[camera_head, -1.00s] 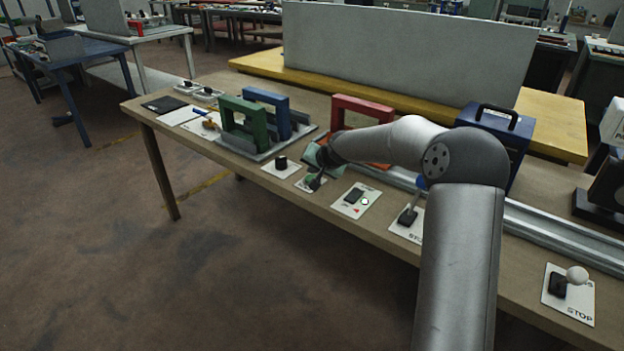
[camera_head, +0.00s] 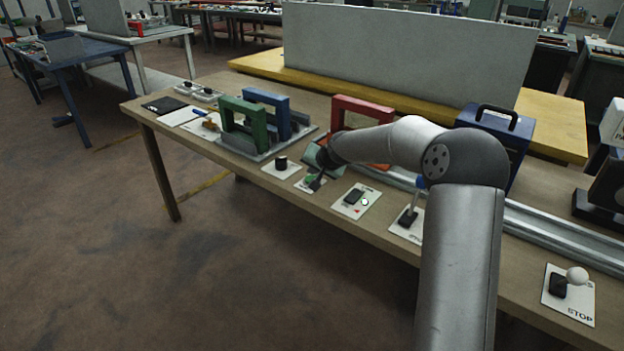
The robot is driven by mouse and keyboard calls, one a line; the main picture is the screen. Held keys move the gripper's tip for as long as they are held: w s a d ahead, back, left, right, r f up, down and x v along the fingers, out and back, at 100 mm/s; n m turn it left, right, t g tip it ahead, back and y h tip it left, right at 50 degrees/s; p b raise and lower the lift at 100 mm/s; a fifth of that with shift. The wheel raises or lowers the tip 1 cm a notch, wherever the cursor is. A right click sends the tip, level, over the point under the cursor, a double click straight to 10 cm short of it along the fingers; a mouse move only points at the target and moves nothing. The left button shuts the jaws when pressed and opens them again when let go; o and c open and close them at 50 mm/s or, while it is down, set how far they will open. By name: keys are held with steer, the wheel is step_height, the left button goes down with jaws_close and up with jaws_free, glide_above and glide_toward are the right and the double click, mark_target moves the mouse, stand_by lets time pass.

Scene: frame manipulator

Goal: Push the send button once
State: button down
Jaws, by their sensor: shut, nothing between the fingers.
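A small white plate (camera_head: 301,185) with a green button (camera_head: 309,179) lies near the front edge of the workbench. I take this for the send button, but its label is too small to read. My gripper (camera_head: 316,184) is shut and empty, pointing down at this plate. Its dark fingertips are right beside or over the green button and hide part of it. I cannot tell whether they touch it or whether the button is pressed in.
A black knob (camera_head: 281,162) on a plate stands just left. A rocker switch plate (camera_head: 356,201) and a lever plate (camera_head: 407,222) lie to the right. Green (camera_head: 243,128) and red (camera_head: 362,106) frames stand behind. A plate with a white ball lever (camera_head: 577,275) is far right.

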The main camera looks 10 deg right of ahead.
stand_by(0.6)
steer(key=shift+f+b, duration=0.35)
steer(key=shift+f, duration=0.1)
steer(key=shift+f+b, duration=0.4)
steer(key=shift+f, duration=0.1)
stand_by(0.4)
stand_by(0.4)
steer(key=shift+r+p, duration=0.5)
steer(key=shift+r, duration=0.4)
steer(key=shift+r+p, duration=1.45)
steer(key=shift+r, duration=1.15)
